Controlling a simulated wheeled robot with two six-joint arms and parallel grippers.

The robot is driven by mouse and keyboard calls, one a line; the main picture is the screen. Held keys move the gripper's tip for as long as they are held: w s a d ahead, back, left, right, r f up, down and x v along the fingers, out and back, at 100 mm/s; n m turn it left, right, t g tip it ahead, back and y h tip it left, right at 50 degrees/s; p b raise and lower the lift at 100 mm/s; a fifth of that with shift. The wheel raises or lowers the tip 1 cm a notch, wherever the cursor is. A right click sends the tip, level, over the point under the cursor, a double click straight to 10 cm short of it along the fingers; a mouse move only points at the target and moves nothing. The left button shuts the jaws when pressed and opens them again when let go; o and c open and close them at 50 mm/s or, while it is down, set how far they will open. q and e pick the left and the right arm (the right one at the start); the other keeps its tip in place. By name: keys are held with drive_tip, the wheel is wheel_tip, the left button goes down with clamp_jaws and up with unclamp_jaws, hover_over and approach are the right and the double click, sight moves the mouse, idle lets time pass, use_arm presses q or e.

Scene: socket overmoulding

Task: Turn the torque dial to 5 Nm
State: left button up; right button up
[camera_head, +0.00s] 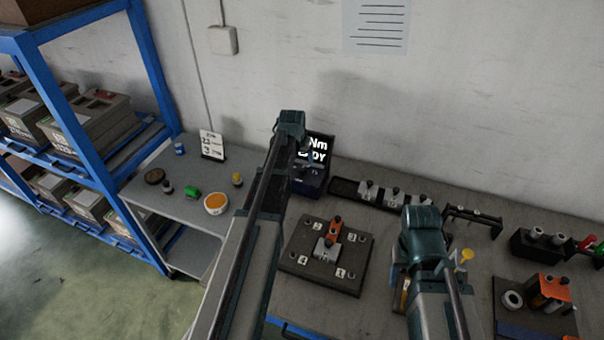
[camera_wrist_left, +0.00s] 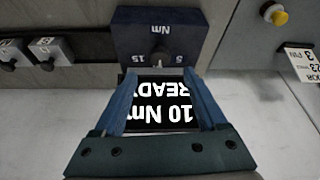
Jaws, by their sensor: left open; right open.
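The torque controller is a dark box (camera_head: 309,183) with a black screen (camera_head: 318,148) at the back of the bench, partly hidden by my left arm. In the left wrist view its screen (camera_wrist_left: 162,103) reads 10 Nm READY. The dark torque dial (camera_wrist_left: 160,55) sits on the box's blue-grey face, with marks 5 and 15 at its two sides and Nm by it. My left gripper (camera_wrist_left: 168,80) is open, its fingers framing the screen, with the dial beyond the tips; I cannot tell any contact. My right gripper (camera_head: 422,232) is over the bench, its fingers mostly hidden.
A dark fixture plate (camera_head: 299,258) with numbered posts and an orange part lies in front of the controller. A black tray (camera_head: 345,190) of grey parts is to its right. An orange-filled bowl (camera_head: 216,204) and a small sign (camera_head: 212,145) stand left. A blue shelf (camera_head: 150,70) borders the left.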

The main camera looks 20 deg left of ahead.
sight(303, 168)
use_arm(q)
drive_tip(key=b+x, duration=0.5)
drive_tip(key=x, duration=0.1)
drive_tip(key=shift+f, duration=0.3)
use_arm(e)
wheel_tip(303, 168, down, 6)
use_arm(q)
clamp_jaws()
